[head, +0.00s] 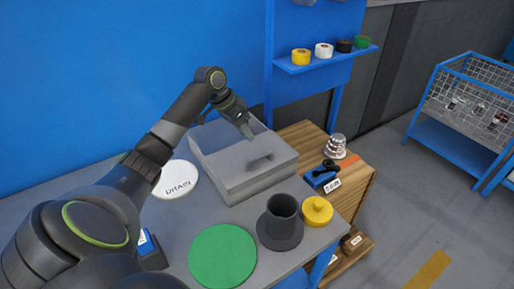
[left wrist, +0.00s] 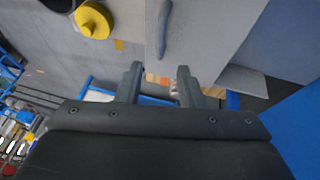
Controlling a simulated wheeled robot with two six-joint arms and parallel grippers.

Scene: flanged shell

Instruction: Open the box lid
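A grey box (head: 240,188) stands on the grey workbench, with its lid (head: 222,148) on top. A bar handle (head: 260,160) is on the lid near the front edge; it also shows in the left wrist view (left wrist: 164,30). The lid looks shut. My left gripper (head: 248,134) is over the lid, behind the handle in the head view. In the left wrist view its two fingers (left wrist: 159,72) are apart with nothing between them, and the handle lies beyond the fingertips. I cannot tell whether the fingers touch the lid. My right gripper is not in view.
A white DRAIN disc (head: 176,180) lies left of the box. A green disc (head: 222,256), a dark flanged cylinder (head: 281,226) and a yellow knobbed lid (head: 317,211) are in front. A wooden cabinet (head: 352,190) stands to the right. A blue wall is behind.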

